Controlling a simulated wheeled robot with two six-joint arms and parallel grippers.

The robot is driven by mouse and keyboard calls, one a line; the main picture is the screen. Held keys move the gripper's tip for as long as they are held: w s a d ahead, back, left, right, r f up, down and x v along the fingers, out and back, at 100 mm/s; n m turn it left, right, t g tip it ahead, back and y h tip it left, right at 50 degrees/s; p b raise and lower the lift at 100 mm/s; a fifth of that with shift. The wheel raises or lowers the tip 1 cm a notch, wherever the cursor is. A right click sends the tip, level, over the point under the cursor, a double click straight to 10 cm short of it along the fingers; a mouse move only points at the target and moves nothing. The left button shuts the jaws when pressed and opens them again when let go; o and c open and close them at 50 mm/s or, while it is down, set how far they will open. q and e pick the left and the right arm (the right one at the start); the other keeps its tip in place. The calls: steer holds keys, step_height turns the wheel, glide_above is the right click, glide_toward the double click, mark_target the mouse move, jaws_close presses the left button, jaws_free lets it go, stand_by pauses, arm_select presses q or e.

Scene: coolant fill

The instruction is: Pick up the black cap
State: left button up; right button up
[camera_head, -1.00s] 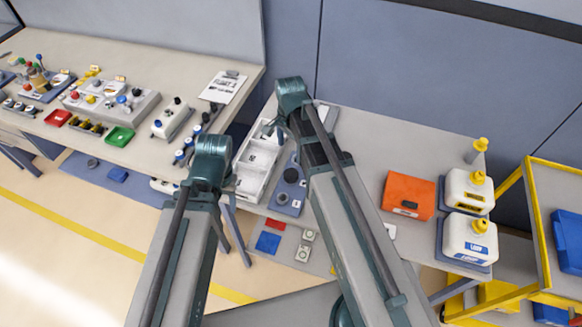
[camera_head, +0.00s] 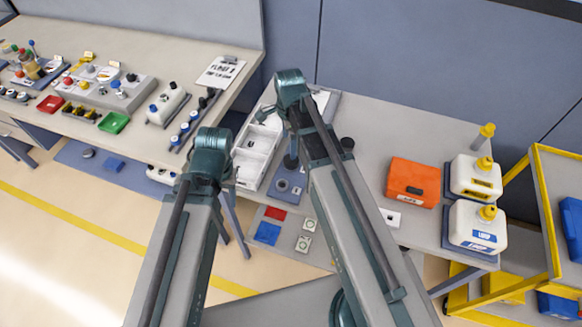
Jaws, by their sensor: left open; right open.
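A dark round cap-like piece (camera_head: 290,162) sits on a blue-grey plate (camera_head: 291,197) on the right table, between my two arms. Another small black round-topped piece (camera_head: 347,144) shows just right of my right arm. I cannot tell for certain which of these is the black cap. Both my arms reach up from the bottom of the view, the right one partly covering the table around these pieces. Neither gripper's fingers can be seen; they are hidden behind the arm links.
An orange case (camera_head: 413,182) and two white jugs with yellow caps (camera_head: 474,225) stand on the right table (camera_head: 400,135). A white divided tray (camera_head: 256,150) lies left of the plate. The left table (camera_head: 165,60) holds several small parts. A yellow-framed cart (camera_head: 540,210) stands at right.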

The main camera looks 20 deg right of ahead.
mark_target(289, 159)
step_height(289, 159, down, 4)
steer(key=b, duration=0.2)
steer(key=shift+b, duration=0.4)
arm_select(q)
step_height(289, 159, down, 4)
steer(key=shift+r, duration=0.1)
arm_select(e)
steer(key=f+b, duration=0.5)
steer(key=shift+s+d+f, duration=0.15)
steer(key=shift+s+d, duration=0.1)
steer(key=shift+s, duration=0.05)
arm_select(q)
step_height(289, 159, down, 5)
steer(key=shift+f, duration=0.2)
steer(key=shift+r, duration=0.1)
arm_select(e)
steer(key=shift+c, duration=0.3)
